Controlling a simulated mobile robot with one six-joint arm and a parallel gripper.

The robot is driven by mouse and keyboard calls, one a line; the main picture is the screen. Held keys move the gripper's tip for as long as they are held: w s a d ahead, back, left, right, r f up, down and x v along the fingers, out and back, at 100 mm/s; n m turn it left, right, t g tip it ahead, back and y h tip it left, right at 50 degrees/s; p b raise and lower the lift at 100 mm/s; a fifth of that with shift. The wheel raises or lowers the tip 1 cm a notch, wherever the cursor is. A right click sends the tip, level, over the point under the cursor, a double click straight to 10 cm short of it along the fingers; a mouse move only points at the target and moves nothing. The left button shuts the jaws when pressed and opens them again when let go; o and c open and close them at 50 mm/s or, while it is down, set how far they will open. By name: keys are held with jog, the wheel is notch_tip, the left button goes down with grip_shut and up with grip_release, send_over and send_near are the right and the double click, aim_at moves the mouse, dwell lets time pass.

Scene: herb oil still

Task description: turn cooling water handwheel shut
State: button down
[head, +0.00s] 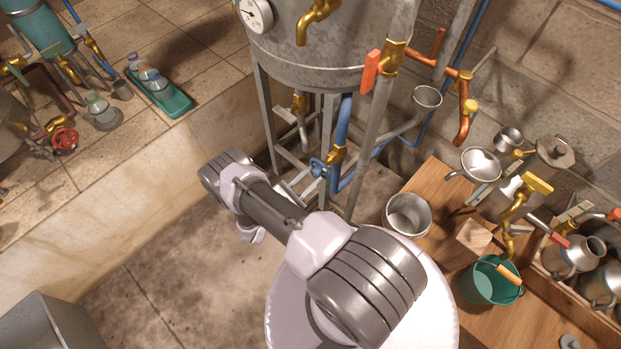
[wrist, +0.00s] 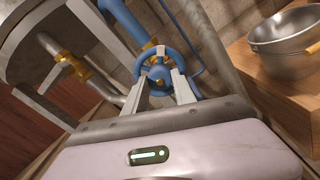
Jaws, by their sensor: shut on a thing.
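The cooling water handwheel (head: 317,168) is a small blue wheel on a brass valve in the blue pipe (head: 343,120) under the tank. In the wrist view the blue handwheel (wrist: 145,68) is straight ahead, with brass at its middle. My gripper (wrist: 161,80) is shut on the wheel, its two pale fingers on either side of the lower part. In the head view my gripper (head: 295,184) reaches in beside the stand legs, and my arm hides part of the area below. The exact finger contact is hard to see.
The grey metal tank (head: 315,50) stands on legs around the valve. A wooden table (head: 430,185) with a steel pot (head: 408,213) and a green bucket (head: 490,281) is at right. A red handwheel (head: 65,141) is far left.

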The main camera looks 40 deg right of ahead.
jog(key=m+b, duration=0.1)
jog(key=m, duration=0.4)
jog(key=shift+m, duration=2.5)
jog(key=c, duration=1)
grip_release()
jog(key=shift+c, duration=0.2)
jog(key=s+a+p, duration=0.1)
jog(key=a+p, duration=0.1)
jog(key=a, duration=1.5)
jog(key=shift+s+a, duration=0.15)
jog(key=shift+a, duration=0.1)
